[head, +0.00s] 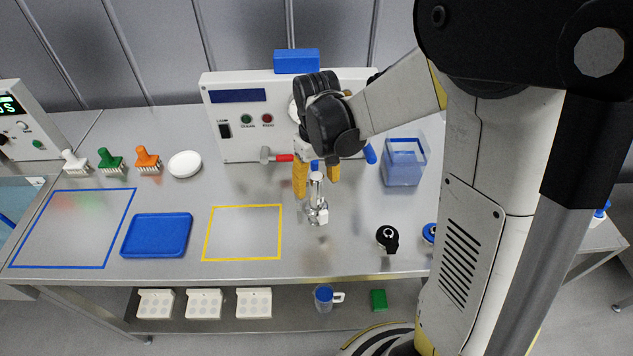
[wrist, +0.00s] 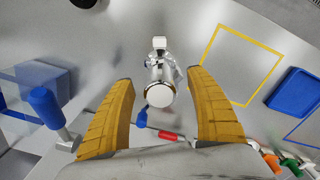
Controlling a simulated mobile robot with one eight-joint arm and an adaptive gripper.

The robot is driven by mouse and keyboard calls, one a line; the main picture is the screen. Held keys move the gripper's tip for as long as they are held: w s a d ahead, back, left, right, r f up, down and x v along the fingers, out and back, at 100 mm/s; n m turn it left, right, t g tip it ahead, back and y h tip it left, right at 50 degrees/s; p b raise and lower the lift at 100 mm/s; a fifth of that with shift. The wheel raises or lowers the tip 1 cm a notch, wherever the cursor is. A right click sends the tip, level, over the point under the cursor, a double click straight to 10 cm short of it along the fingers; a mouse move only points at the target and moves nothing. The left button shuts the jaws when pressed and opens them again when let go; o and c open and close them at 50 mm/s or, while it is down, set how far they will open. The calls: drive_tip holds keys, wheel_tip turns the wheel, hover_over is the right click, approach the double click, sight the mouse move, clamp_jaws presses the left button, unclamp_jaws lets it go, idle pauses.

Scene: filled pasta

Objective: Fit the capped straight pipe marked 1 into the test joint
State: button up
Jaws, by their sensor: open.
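A shiny metal pipe piece (head: 317,203) stands upright on the steel table below my gripper, with a clamp-like fitting near its base. In the wrist view its round pale top (wrist: 160,95) faces the camera between the fingers. No number is readable on it, so I cannot tell if it is the pipe marked 1 or part of the test joint. My gripper (head: 317,178) is open, its two yellow fingers (wrist: 160,88) apart on either side of the pipe's top, with gaps showing. A red-handled fitting (head: 277,156) and a blue-handled one (head: 370,153) are at the white test box, partly hidden by my gripper.
The white control box (head: 240,130) stands behind. A blue clear-sided bin (head: 403,163) is to the right, and a black-topped part (head: 387,238) at front right. A yellow-outlined area (head: 243,232) and blue tray (head: 156,235) lie left; the yellow area is bare.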

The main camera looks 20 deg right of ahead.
drive_tip(key=shift+r, duration=0.1)
drive_tip(key=shift+r+p, duration=2.6)
drive_tip(key=shift+r, duration=0.9)
wheel_tip(320, 180, up, 12)
drive_tip(key=s+f+m+t+b, duration=0.2)
drive_tip(key=s+f+t+b, duration=0.5)
drive_tip(key=s+f+b, duration=0.3)
drive_tip(key=s+f, duration=0.1)
drive_tip(key=s, duration=0.1)
drive_tip(key=shift+s+b, duration=0.35)
